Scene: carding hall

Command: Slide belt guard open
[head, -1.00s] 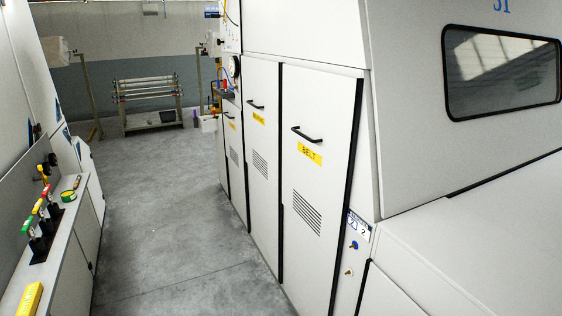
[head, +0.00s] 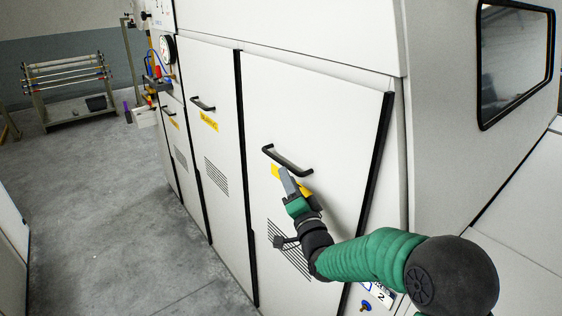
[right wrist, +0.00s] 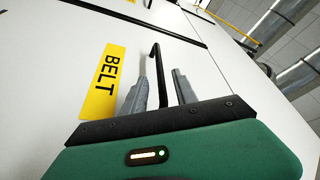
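The belt guard (head: 320,125) is a tall white panel on the machine's side. It bears a black bar handle (head: 285,160), a yellow BELT label and vent slots. My right gripper (head: 285,173) is at the panel just below the handle and hides part of the label. In the right wrist view, my right gripper (right wrist: 160,75) is open. Its grey fingers lie on either side of the handle (right wrist: 156,52), with gaps visible. The BELT label (right wrist: 104,82) is left of the fingers. My left gripper is not in view.
Similar white panels with handles (head: 203,104) stand farther along the machine. A gauge (head: 167,50) and fittings are beyond them. A rack of rollers (head: 68,75) stands at the back left. The grey floor (head: 110,220) alongside is clear.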

